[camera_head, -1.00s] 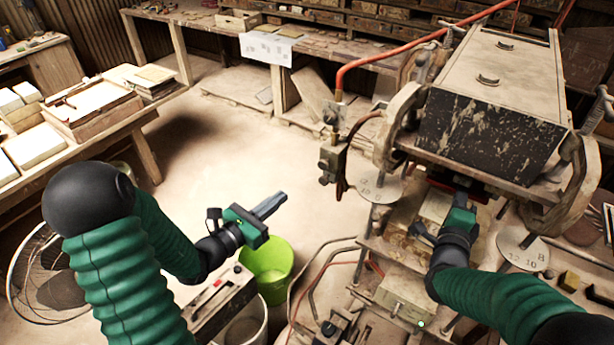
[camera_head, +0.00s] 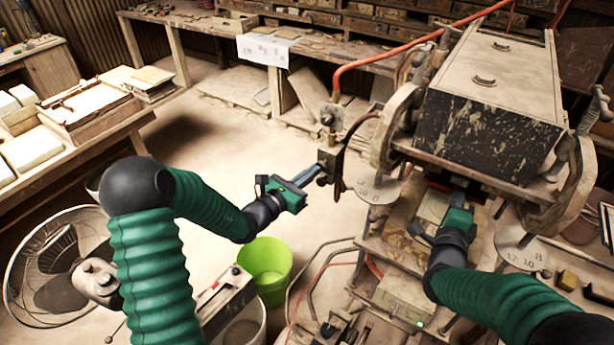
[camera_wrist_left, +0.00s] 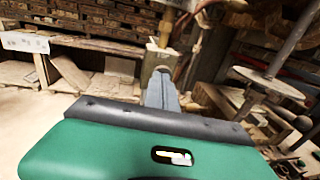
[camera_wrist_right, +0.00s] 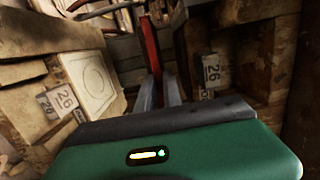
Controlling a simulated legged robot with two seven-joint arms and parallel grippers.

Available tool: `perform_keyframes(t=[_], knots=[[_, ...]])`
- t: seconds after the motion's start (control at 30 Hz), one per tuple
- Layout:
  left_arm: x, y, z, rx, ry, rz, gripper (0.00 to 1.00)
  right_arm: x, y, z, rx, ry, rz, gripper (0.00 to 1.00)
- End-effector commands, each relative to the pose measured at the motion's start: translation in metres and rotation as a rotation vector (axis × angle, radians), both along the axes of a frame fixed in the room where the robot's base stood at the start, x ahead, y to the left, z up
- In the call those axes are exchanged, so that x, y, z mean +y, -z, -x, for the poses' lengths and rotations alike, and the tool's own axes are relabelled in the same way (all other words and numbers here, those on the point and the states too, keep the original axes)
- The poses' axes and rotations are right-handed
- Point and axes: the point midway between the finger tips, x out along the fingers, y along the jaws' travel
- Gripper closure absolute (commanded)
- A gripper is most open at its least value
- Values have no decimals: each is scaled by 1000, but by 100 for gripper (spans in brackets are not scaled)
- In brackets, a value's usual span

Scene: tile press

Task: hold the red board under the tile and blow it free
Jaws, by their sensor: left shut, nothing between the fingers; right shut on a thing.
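The red board (camera_wrist_right: 151,48) is a thin red strip in the right wrist view. My right gripper (camera_wrist_right: 160,90) is shut on its near end, under the dark press box (camera_head: 490,120). The right gripper (camera_head: 459,195) also shows in the head view, partly hidden under the press. A pale square slab with a ring mark (camera_wrist_right: 92,82) lies left of the fingers; I cannot tell if it is the tile. My left gripper (camera_head: 316,174) is shut and empty, its tips close to the brass valve block (camera_head: 329,160). I cannot tell whether they touch it (camera_wrist_left: 162,58).
An orange hose (camera_head: 390,48) runs to the valve. Wooden wheels and posts flank the press. A green bucket (camera_head: 265,268), a fan (camera_head: 60,260) and floor hoses lie below my left arm. The floor between the left bench (camera_head: 100,135) and press is open.

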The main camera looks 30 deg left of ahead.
Motion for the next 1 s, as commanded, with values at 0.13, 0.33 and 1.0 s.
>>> perform_keyframes(t=[0.13,0.33,1.0], knots=[[0,0,0,0,1,0,100,0,-1,0,-2,0,0,100],[-1,0,-17,0,3,2,100,0,-1,-1,-2,0,0,100],[7,-1,22,0,-3,1,100,0,-1,-1,-3,0,0,100]])
